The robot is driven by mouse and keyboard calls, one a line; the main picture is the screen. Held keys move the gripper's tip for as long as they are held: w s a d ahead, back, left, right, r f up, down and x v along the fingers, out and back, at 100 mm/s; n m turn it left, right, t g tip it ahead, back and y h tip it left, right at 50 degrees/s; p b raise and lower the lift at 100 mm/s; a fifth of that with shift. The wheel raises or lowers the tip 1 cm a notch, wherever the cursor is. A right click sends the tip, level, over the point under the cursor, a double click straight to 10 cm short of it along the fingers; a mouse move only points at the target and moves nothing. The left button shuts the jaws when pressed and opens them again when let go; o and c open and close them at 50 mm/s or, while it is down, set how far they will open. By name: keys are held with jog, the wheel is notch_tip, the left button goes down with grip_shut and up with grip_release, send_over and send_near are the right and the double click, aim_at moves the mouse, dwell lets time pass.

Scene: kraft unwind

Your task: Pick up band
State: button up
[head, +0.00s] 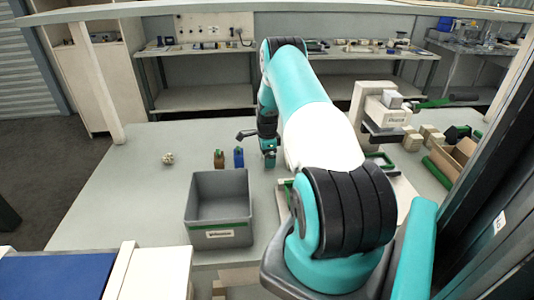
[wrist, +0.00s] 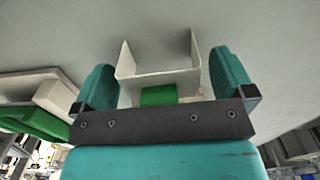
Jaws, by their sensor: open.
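My gripper (wrist: 162,60) is open, with one teal finger on each side of the wrist view. Between the fingers is a thin pale U-shaped piece (wrist: 158,79) with two upright sides, which looks like the band. A small green part (wrist: 158,95) shows at its base. Both fingers appear apart from its sides. In the head view my gripper (head: 269,158) points down at the table, just right of a blue bottle. The band cannot be made out there.
A grey bin (head: 220,232) stands at the front. Behind it are a brown bottle (head: 219,159) and the blue bottle (head: 239,157). A pale machine (head: 384,108) and an open carton (head: 455,160) are at right. The table's left side is mostly clear.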

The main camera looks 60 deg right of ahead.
jog(key=shift+c, duration=0.5)
jog(key=c, duration=0.7)
